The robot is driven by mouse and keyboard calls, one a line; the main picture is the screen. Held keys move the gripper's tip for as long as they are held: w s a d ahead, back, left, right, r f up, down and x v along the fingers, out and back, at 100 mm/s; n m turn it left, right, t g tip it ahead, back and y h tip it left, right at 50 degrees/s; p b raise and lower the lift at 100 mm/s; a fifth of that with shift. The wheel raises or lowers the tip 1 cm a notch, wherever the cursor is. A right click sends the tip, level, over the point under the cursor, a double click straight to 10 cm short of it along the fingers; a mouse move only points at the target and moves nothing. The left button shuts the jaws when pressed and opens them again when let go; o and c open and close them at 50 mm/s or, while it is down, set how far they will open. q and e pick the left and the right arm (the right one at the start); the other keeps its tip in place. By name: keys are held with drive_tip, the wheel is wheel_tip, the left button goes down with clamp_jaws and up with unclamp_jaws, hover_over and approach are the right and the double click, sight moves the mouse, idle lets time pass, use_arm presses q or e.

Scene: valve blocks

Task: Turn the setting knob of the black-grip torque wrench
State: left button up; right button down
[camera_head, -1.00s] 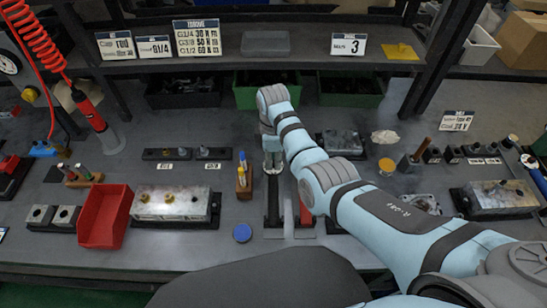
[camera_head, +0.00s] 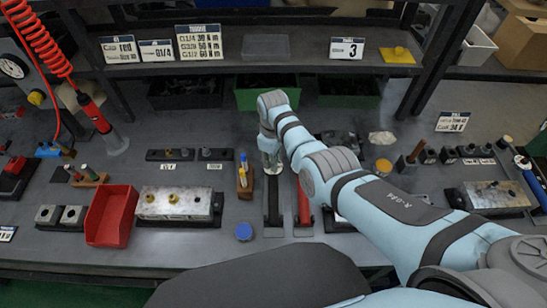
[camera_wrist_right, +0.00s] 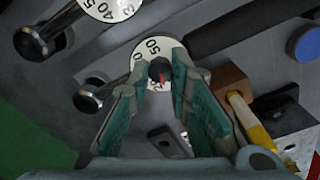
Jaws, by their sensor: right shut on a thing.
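The black-grip torque wrench (camera_head: 273,203) lies on the bench with its grip toward me. In the right wrist view its black grip (camera_wrist_right: 240,28) runs to the upper right. Its white dial (camera_wrist_right: 150,47) shows a 50. The small black setting knob (camera_wrist_right: 160,71) with a red mark stands on that dial. My right gripper (camera_wrist_right: 155,84) points down over the dial, its green-padded fingers on either side of the knob and shut on it. My left gripper is out of view.
A red-grip wrench (camera_head: 304,206) lies close to the right. Another white dial (camera_wrist_right: 108,7) shows beside the held one. A wooden holder (camera_head: 243,182) with coloured pens stands close to the left. A blue cap (camera_head: 243,232) lies on bare bench nearby.

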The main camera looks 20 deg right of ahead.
idle(0.3)
drive_tip(key=c, duration=1.8)
unclamp_jaws()
drive_tip(key=shift+o, duration=0.2)
drive_tip(key=shift+w+f, duration=0.1)
